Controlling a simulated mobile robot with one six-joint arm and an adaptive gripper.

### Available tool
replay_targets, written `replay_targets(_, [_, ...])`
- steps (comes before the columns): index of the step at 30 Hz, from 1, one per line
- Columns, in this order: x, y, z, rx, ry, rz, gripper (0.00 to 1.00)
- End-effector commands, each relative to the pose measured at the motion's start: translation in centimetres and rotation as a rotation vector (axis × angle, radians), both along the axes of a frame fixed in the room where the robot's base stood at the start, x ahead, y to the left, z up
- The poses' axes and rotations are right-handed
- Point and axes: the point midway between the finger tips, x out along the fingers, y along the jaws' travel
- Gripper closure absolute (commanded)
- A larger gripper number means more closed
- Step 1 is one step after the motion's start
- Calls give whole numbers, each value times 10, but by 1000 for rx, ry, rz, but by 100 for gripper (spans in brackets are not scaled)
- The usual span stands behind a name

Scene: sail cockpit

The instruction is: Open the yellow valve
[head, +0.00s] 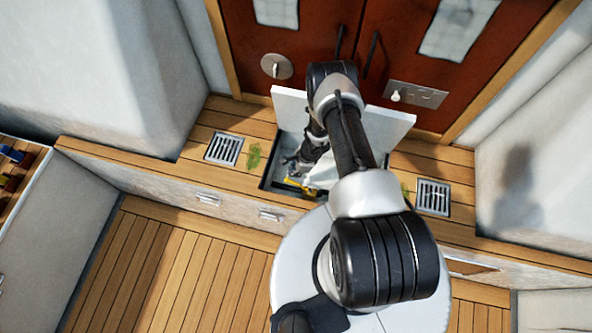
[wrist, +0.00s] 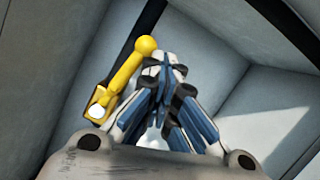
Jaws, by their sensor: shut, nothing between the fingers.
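The yellow valve (wrist: 124,70) shows in the wrist view, left of my gripper. Its handle is a yellow lever with a round knob at the upper end, slanting up to the right from a yellow body (wrist: 100,101). My gripper (wrist: 166,64) is shut and empty, with its fingertips just right of the knob; I cannot tell whether they touch it. In the head view a bit of yellow (head: 300,186) shows inside the open floor locker, and my arm hides most of the locker. My gripper (head: 297,168) reaches down into it.
The locker's white lid (head: 390,127) stands raised at the back. The locker's grey walls (wrist: 250,75) stand close around my gripper. Drain grates (head: 224,150) (head: 433,197) lie on either side. Red-brown doors (head: 285,50) rise behind. The slatted floor (head: 150,270) is clear at front left.

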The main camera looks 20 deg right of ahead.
Motion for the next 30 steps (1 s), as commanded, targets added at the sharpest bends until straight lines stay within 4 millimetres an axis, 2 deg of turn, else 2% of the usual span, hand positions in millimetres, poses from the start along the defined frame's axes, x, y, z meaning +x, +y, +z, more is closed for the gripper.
replay_targets(9, [-3, 7, 0, 0, 0, 83, 100])
replay_targets(24, [-3, 7, 0, 0, -1, 91, 100])
replay_targets(30, [-3, 2, 17, -1, -2, 89, 100])
